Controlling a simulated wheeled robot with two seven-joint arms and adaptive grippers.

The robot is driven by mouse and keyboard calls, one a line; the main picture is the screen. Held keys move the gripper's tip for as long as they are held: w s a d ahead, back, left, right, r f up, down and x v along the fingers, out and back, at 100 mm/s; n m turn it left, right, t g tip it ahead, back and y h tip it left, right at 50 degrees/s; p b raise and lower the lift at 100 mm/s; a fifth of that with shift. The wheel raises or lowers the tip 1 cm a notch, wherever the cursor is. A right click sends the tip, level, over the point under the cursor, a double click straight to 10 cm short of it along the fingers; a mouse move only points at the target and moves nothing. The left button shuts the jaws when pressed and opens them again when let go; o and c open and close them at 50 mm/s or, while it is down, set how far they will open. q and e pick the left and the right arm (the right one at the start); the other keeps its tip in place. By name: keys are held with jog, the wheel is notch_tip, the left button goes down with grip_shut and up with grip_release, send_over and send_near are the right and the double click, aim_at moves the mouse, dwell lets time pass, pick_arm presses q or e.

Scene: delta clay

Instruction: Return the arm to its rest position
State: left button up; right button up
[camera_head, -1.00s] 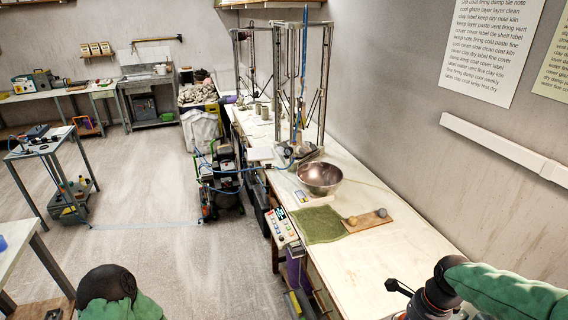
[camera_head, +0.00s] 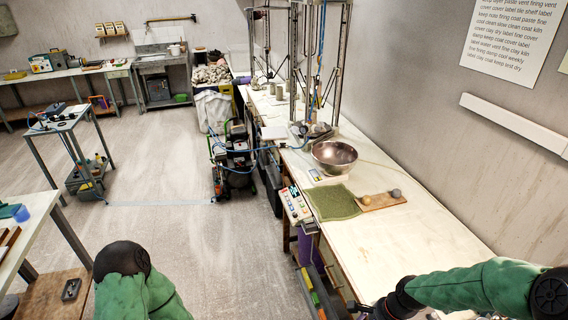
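My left arm (camera_head: 135,285), in a green sleeve with a black joint, shows at the bottom left. Its gripper is out of view. My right arm (camera_head: 460,288), also green-sleeved, comes in from the lower right and reaches left over the near end of the long workbench (camera_head: 400,240). Its dark wrist (camera_head: 400,298) is at the bottom edge, and the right gripper's fingers are cut off below the picture. I see nothing held by either arm.
On the bench are a metal bowl (camera_head: 334,156), a green cloth (camera_head: 333,202) and a wooden board (camera_head: 381,201) with two balls. A control box (camera_head: 296,205) sits at its left edge. A small metal-legged table (camera_head: 62,118) stands left. The floor (camera_head: 165,170) between is mostly clear.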

jog(key=s+a+f+n+b, duration=0.1)
jog(key=s+a+f+n, duration=0.2)
jog(key=f, duration=0.4)
jog(key=s+a+f+n+b, duration=0.1)
jog(key=s+a+f+n, duration=0.3)
jog(key=a+f+n, duration=0.1)
jog(key=s+a+f+n+y+b, duration=0.1)
jog(key=s+a+f+n, duration=0.2)
jog(key=a+f, duration=0.3)
notch_tip(320, 180, down, 4)
jog(key=shift+s+r+n+b, duration=0.1)
jog(key=shift+s+n+b, duration=0.05)
jog(key=shift+n+b, duration=0.25)
grip_shut()
